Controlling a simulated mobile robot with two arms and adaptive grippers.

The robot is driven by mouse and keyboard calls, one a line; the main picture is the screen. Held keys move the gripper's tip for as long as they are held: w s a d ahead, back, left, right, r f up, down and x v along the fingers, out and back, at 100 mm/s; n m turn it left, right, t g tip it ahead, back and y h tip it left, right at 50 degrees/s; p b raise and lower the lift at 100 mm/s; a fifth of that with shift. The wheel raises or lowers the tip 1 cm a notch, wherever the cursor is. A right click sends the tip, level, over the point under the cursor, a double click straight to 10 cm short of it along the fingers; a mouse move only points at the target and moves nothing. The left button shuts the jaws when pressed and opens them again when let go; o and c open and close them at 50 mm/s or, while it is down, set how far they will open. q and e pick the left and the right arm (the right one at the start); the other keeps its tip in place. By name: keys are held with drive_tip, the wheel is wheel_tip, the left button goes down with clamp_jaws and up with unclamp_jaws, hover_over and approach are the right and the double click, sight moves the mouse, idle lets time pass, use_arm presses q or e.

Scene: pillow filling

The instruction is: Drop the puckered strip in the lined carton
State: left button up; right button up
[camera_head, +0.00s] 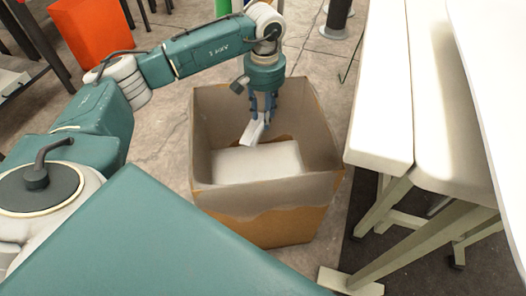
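The carton (265,225) is a brown, open-topped box standing on the floor, with a grey inner lining. A large white block-like piece (258,163) lies inside it. My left gripper (261,116) points down over the carton's opening and is shut on a small white strip (252,132). The strip hangs tilted below the fingertips, over the white piece; whether it touches that piece I cannot tell. Its puckers are too small to make out. My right gripper is not in view.
A white bench (379,80) and a white table (495,60) with pale legs stand close to the carton's right. An orange bin (90,32) stands at the back left. A dark post base (337,20) is behind. Bare concrete floor shows around the carton.

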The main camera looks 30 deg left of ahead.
use_arm(q)
drive_tip(key=shift+o, duration=0.3)
wheel_tip(320, 180, up, 12)
idle(0.4)
idle(0.4)
